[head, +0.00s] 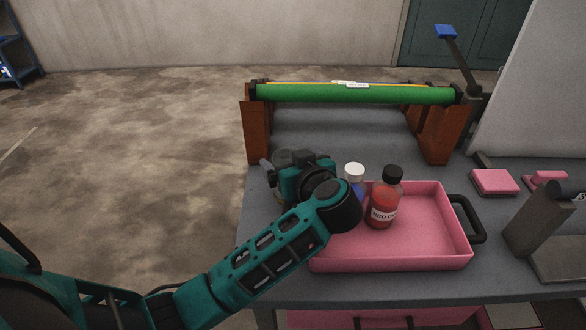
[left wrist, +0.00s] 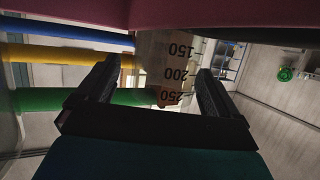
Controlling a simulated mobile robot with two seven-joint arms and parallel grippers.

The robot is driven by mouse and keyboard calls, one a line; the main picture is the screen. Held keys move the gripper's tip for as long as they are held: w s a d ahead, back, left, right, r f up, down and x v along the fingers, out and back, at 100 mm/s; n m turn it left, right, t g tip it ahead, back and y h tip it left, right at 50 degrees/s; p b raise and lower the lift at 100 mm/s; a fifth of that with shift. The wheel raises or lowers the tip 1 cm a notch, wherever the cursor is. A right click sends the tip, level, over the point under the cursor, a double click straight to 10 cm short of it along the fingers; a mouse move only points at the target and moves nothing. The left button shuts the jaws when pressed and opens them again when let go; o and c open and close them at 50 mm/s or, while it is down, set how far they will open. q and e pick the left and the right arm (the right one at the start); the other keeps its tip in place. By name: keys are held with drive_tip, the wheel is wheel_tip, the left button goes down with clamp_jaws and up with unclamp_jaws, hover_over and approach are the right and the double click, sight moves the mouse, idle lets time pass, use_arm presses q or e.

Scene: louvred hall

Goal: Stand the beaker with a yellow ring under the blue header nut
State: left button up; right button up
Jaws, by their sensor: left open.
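A clear beaker (left wrist: 168,75) with dark graduation marks of 150, 200 and 250 shows in the left wrist view, between the fingers of my left gripper (left wrist: 157,72). The marks appear upside down there. The fingers are open, one on each side of it; I cannot tell if they touch it. A yellow ring on it is not visible. In the head view my left gripper (head: 287,168) is at the left of the table, and it mostly hides the beaker. I cannot make out a blue header nut. My right gripper is not in view.
A pink tray (head: 440,262) holds a red bottle (head: 383,205) and a white-capped bottle (head: 355,172), close to my left arm. A green pipe (head: 350,94) spans brown supports at the back. A blue-ended lever (head: 446,32) rises at right. Pink blocks (head: 494,182) lie right.

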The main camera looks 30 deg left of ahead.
use_arm(q)
drive_tip(key=shift+w+a, duration=0.1)
drive_tip(key=shift+a, duration=0.25)
drive_tip(key=shift+c, duration=0.7)
drive_tip(key=c, duration=1)
